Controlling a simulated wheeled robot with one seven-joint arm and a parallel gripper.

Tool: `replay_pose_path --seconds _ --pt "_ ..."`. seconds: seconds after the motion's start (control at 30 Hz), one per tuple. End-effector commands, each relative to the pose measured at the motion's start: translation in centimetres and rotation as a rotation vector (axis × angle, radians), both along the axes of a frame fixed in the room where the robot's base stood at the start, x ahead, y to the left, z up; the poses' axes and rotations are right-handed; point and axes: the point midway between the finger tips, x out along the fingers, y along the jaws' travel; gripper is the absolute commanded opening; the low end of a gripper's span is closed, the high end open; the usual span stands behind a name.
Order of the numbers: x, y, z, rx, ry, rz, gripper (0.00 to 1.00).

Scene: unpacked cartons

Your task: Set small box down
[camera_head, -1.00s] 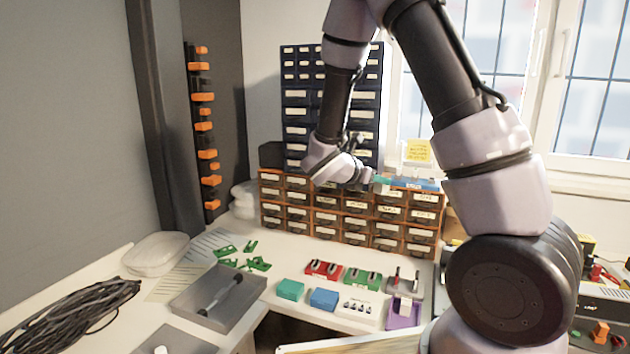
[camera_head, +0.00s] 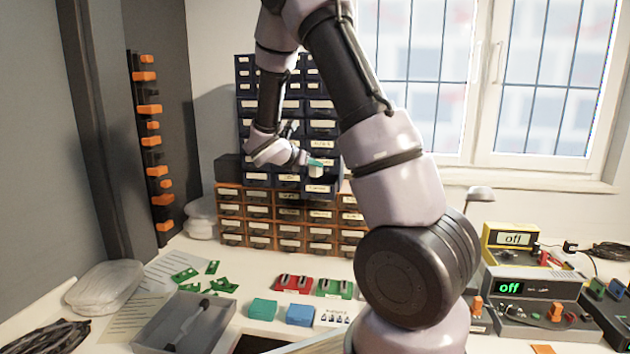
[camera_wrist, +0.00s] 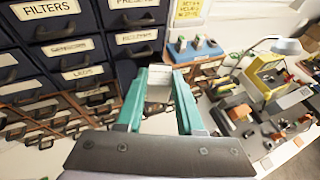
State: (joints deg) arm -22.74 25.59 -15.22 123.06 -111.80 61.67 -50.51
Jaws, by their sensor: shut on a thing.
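The small box is pale and whitish. It sits between the teal fingers of my gripper (camera_wrist: 158,82) in the wrist view, where the box (camera_wrist: 160,92) shows its light top. In the head view my gripper (camera_head: 319,162) is in front of the dark drawer cabinet, above the level of the orange-framed drawers. The box (camera_head: 316,173) shows there as a small white patch under the teal fingertips, held in the air. My gripper is shut on it. The box's lower part is mostly hidden in the wrist view.
A blue holder (camera_wrist: 184,56) is just beyond my fingers. A grey tray (camera_head: 226,318), green boards and red and green blocks lie on the desk. Instruments (camera_head: 537,285) stand at right.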

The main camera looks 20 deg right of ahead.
Motion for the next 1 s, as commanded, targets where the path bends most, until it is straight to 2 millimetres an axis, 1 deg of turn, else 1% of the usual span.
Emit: replay_pose_path --seconds 0.03,0.1,0.27,0.3,0.4,0.67,0.83,0.9,1.0 --pt "1.1 -0.9 0.0 -0.001 0.000 -0.003 0.00" --pt "2.4 -1.8 0.0 -0.001 0.000 -0.003 0.00" --pt "5.1 -3.6 0.0 -0.001 -0.001 -0.002 0.00" --pt "5.5 -3.8 -0.3 -0.001 0.002 -0.001 0.00" --pt "5.3 -3.5 -2.0 0.000 0.004 0.002 0.00" --pt "5.2 -3.6 -3.9 -0.001 0.003 0.000 0.00" --pt "5.2 -3.6 -6.4 -0.001 0.005 0.001 0.00" --pt "5.5 -3.7 -7.0 0.001 0.001 -0.001 0.00" --pt "5.6 -3.8 -7.1 0.001 -0.001 0.001 0.00"
